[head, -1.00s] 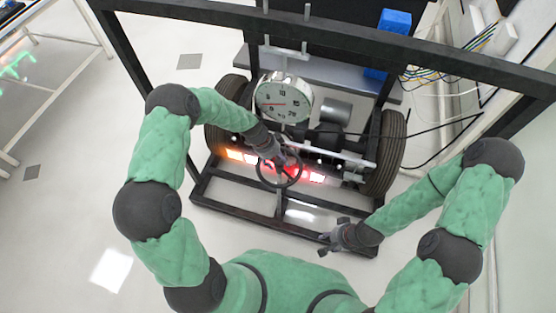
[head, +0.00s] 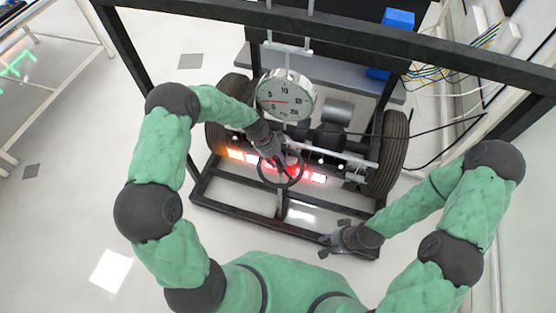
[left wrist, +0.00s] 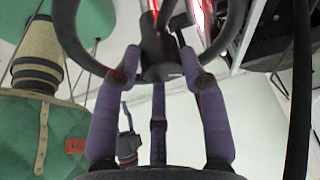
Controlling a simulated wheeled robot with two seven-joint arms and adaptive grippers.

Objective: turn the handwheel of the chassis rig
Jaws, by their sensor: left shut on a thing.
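The handwheel (head: 281,186) is a dark ring with spokes at the front middle of the chassis rig. My left gripper (head: 284,165) reaches down to its centre from the upper left. In the left wrist view the purple fingers of my left gripper (left wrist: 162,78) close around the hub and spokes of the handwheel (left wrist: 234,22). Part of the hub is hidden by the fingers. My right gripper (head: 328,244) is empty near the front right of the rig's frame, apart from the wheel, and its fingers look spread.
A round white dial (head: 286,95) with a red needle stands behind the wheel. Lit orange and red lamps (head: 240,156) line the rig's front. Tyres flank it, the right tyre (head: 393,150) near cables. A dark overhead bar (head: 330,35) crosses above. The floor at left is clear.

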